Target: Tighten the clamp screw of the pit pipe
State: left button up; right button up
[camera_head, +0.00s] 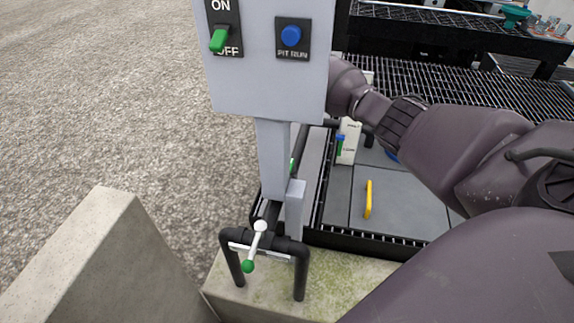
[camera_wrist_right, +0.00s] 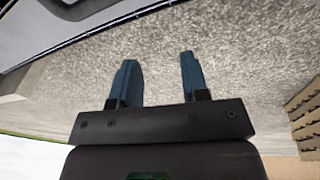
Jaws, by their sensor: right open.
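A black pipe frame (camera_head: 298,262) stands on the mossy concrete ledge in the head view. A slim bar with a white ball (camera_head: 260,226) at its upper end and a green ball (camera_head: 248,266) at its lower end sits across it, tilted. I cannot tell for sure whether this bar is the clamp screw. My right arm comes in from the right, and its far end passes behind the grey control box, which hides the gripper. In the right wrist view my right gripper (camera_wrist_right: 158,82) is open, with nothing between its blue fingers. My left gripper is not in view.
The grey control box (camera_head: 255,90) on its post carries a green switch (camera_head: 219,39) and a blue button (camera_head: 291,36). A yellow handle (camera_head: 368,199) lies on grey panels beyond. A concrete wall (camera_head: 100,260) rises at the lower left. Gravel (camera_head: 100,110) lies open at left.

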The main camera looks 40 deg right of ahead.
jog(key=f+n+b, duration=0.1)
jog(key=n, duration=0.3)
jog(key=n+g+b, duration=0.2)
jog(key=n+b, duration=0.3)
jog(key=n, duration=1.1)
send_over(291, 164)
notch_tip(291, 164, down, 6)
jog(key=shift+r, duration=0.15)
notch_tip(291, 164, down, 8)
jog(key=shift+f+b, duration=0.1)
jog(key=shift+b, duration=0.95)
jog(key=shift+f, duration=0.7)
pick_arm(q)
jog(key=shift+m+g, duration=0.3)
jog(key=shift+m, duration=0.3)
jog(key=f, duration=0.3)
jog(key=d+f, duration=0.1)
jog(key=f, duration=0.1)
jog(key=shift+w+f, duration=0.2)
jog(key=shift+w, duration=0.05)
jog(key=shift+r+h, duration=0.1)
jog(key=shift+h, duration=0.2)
pick_arm(e)
jog(key=shift+w, duration=0.1)
jog(key=shift+c, duration=0.3)
